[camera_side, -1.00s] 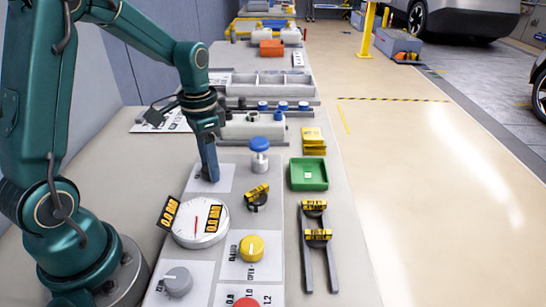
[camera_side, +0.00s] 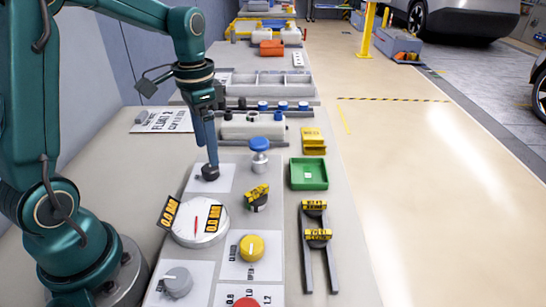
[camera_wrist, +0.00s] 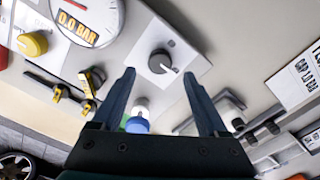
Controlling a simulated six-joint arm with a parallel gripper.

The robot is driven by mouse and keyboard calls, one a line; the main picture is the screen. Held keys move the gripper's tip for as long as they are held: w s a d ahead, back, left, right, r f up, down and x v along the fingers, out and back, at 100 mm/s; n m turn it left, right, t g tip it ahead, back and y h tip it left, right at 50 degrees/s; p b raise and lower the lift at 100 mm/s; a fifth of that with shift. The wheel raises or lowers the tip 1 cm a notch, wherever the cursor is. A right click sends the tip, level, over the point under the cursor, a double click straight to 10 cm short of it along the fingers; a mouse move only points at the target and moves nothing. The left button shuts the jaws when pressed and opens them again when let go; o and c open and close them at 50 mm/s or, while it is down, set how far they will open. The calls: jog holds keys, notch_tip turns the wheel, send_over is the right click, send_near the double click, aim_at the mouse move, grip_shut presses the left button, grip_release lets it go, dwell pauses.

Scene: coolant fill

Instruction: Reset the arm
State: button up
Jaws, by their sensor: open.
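My gripper (camera_side: 207,150) points down over a white plate with a small dark knob (camera_side: 210,172). In the wrist view my gripper (camera_wrist: 159,76) is open and empty. The dark knob (camera_wrist: 160,61) lies beyond and between its fingertips, with no finger closed on it. In the side view the fingers are just above the knob; whether they touch it is unclear.
A round gauge (camera_side: 198,222) reading 0.0 bar, a yellow knob (camera_side: 251,246) and a grey knob (camera_side: 177,281) are nearer the camera. A blue-capped fitting (camera_side: 260,148) stands close right of my gripper. A green tray (camera_side: 308,173) is farther right.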

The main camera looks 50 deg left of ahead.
jog(key=s+d+r+n+t, duration=0.2)
jog(key=s+d+r+t, duration=0.3)
jog(key=s+d, duration=0.4)
jog(key=shift+s+d+r+t, duration=0.2)
jog(key=shift+s+d+t, duration=0.15)
jog(key=shift+s, duration=0.35)
jog(key=shift+n, duration=0.3)
dwell(0.5)
